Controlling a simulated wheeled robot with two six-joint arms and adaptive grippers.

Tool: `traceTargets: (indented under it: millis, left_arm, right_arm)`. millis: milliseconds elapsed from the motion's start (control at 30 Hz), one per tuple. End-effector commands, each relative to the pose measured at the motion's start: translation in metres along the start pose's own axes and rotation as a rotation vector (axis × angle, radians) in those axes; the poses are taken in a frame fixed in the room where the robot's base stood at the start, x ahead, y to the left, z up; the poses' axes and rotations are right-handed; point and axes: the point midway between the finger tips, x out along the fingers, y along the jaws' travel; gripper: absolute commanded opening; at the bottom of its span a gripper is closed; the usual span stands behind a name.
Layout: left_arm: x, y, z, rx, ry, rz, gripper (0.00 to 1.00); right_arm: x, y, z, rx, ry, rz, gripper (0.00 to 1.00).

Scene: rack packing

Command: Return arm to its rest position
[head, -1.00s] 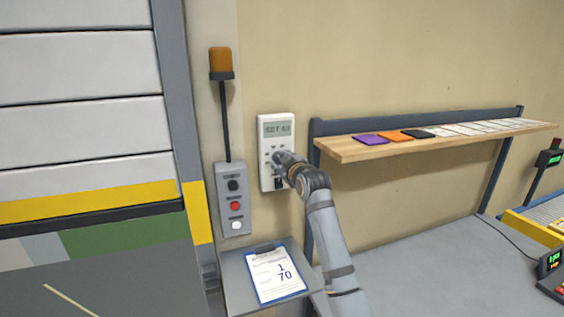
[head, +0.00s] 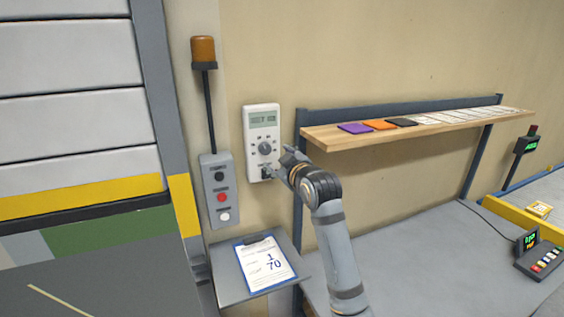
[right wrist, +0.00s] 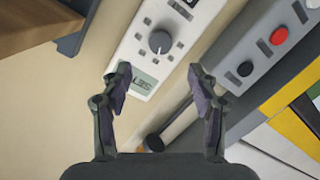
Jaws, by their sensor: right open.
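My right gripper (head: 283,163) is in front of the lower right part of a white wall controller (head: 262,120), which has a small display and a dark round knob (head: 265,148). The right wrist view shows the gripper (right wrist: 160,85) open, its two fingers spread and nothing between them. There the controller (right wrist: 135,50) lies beyond the fingertips, with its knob (right wrist: 160,42) and display in clear sight. I cannot tell from the head view whether the gripper touches the controller. My left gripper is not in view.
A grey button box (head: 220,190) with an orange lamp (head: 203,50) above is left of the controller. A clipboard (head: 265,265) lies on a small grey shelf below. A wooden shelf (head: 345,140) with coloured cards juts out at right, near my arm.

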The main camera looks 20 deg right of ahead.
Motion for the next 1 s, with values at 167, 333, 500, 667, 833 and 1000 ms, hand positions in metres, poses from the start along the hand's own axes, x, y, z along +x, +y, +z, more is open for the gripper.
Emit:
traceTargets:
  millis: [167,333,500,667,833,1000]
  left_arm:
    - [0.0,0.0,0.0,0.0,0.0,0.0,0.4]
    - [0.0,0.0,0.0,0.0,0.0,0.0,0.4]
    - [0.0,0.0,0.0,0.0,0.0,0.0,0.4]
    - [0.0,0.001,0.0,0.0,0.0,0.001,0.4]
    - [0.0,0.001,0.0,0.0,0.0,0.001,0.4]
    - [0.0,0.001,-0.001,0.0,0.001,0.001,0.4]
  right_arm:
    - [-0.024,0.0,0.0,0.0,0.0,0.001,0.6]
    - [-0.029,0.0,0.0,0.001,-0.001,-0.001,0.6]
    - [-0.028,0.0,0.0,0.001,-0.001,-0.001,0.6]
    - [-0.028,-0.001,0.001,0.001,-0.001,-0.001,0.6]
    - [-0.035,-0.031,0.048,0.045,-0.099,-0.055,0.6]
    - [-0.083,-0.106,0.162,0.169,-0.371,-0.171,0.6]
